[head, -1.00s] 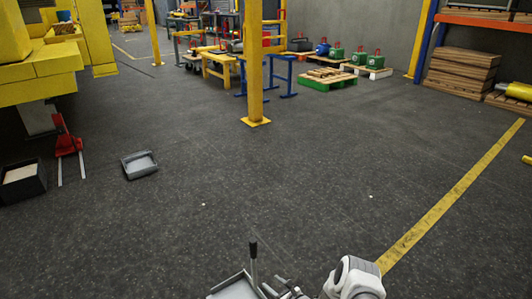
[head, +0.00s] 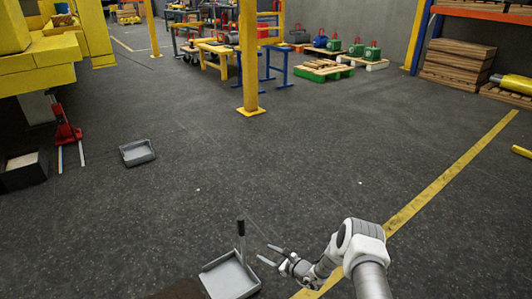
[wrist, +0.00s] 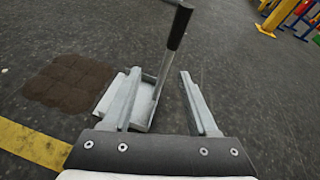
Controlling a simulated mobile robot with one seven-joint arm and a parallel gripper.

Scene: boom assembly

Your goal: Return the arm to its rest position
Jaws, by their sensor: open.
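My gripper (head: 265,254) is at the lower middle of the head view, open, with its fingers pointing left. A grey tray (head: 230,280) with an upright black-gripped handle (head: 241,230) is on the floor just left of the fingertips. In the wrist view my open fingers (wrist: 160,73) frame part of the grey tray (wrist: 141,118), and its black handle (wrist: 178,28) shows between and beyond them. The fingers look apart from the handle; nothing is held.
A dark brown patch (wrist: 72,83) lies on the floor beside the tray. A yellow floor line (head: 440,190) runs at right. Another grey tray (head: 137,152), a red jack (head: 66,132) and a dark box (head: 23,168) stand left. A yellow post (head: 249,60) rises mid-floor. The central floor is clear.

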